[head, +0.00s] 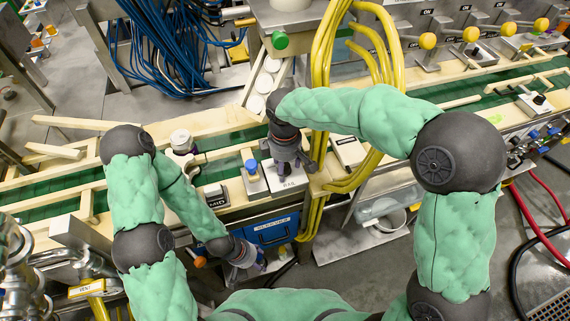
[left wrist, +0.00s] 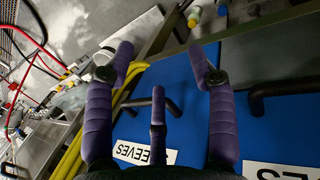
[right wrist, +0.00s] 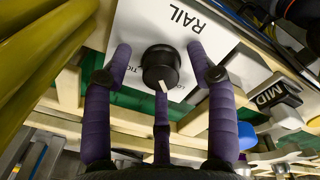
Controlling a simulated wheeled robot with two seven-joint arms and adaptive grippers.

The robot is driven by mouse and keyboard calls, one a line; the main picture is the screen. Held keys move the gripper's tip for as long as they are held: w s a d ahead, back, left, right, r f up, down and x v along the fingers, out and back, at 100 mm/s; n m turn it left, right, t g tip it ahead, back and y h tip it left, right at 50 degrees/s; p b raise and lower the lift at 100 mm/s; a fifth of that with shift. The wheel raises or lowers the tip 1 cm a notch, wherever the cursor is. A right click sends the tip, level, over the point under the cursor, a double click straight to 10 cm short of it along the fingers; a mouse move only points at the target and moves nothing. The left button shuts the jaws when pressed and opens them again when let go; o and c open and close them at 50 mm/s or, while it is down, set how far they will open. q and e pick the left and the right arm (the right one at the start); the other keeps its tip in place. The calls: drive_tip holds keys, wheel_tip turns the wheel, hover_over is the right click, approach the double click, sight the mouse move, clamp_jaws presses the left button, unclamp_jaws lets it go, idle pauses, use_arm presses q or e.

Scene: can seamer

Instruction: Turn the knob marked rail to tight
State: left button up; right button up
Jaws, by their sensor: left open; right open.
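The black rail knob (right wrist: 161,66) stands on a white plate marked RAIL (right wrist: 215,45) in the right wrist view. Its white pointer faces down and slightly right, toward the partly hidden "LO" lettering; partly hidden "TIG" lettering is at its left. My right gripper (right wrist: 163,66) is open, with its purple fingers spread around the knob; I cannot tell if they touch it. In the head view my right gripper (head: 291,172) hides the knob over the RAIL plate (head: 287,191). My left gripper (head: 245,262) is open and empty, low beside the blue drawer (head: 272,232).
A blue-topped control (head: 252,169) and a MID block (head: 216,197) sit left of the RAIL plate. Yellow hoses (head: 321,80) hang close on its right. Blue drawer fronts with dark handles (left wrist: 275,90) face my left gripper.

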drive_tip(key=c, duration=1.1)
drive_tip(key=shift+m+p, duration=0.3)
drive_tip(key=shift+m, duration=0.3)
drive_tip(key=shift+c, duration=0.2)
drive_tip(key=shift+m+p, duration=0.4)
drive_tip(key=shift+m, duration=0.7)
drive_tip(key=m+p, duration=0.1)
drive_tip(key=m, duration=0.3)
drive_tip(key=shift+s+m, duration=0.1)
drive_tip(key=shift+m, duration=0.2)
drive_tip(key=m, duration=0.5)
drive_tip(key=shift+f+h+p, duration=0.1)
drive_tip(key=shift+h+p, duration=0.2)
drive_tip(key=shift+a+m+g, duration=0.1)
drive_tip(key=shift+m+g, duration=0.2)
drive_tip(key=shift+m, duration=2.1)
drive_tip(key=shift+f, duration=0.1)
